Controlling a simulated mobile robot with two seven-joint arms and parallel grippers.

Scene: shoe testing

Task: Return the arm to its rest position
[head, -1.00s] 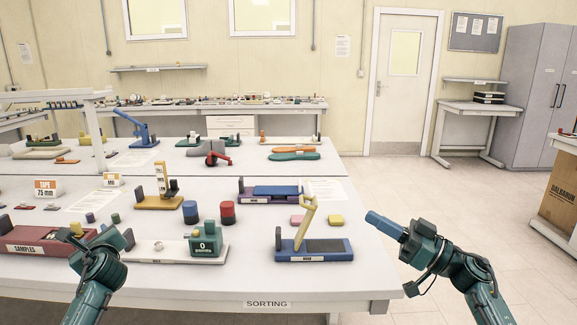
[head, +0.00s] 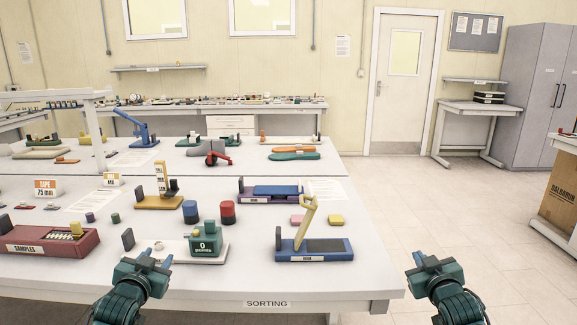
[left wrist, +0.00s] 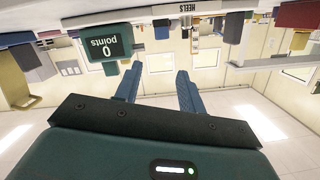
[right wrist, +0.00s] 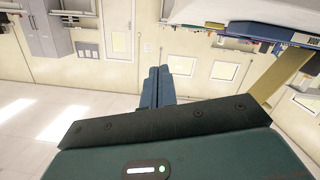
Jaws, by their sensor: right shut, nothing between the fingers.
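My right gripper (head: 422,259) is off the table's right corner, over open floor. In the right wrist view its blue fingers (right wrist: 158,84) are together and empty. Both grippers point forward, away from me, and touch nothing that I can see.
The white sorting table (head: 250,282) fills the left and middle. A blue-based device (head: 325,250) with a tan lever stands near its front right. A maroon samples tray (head: 40,246) is at the left. The floor (head: 480,225) to the right is clear.

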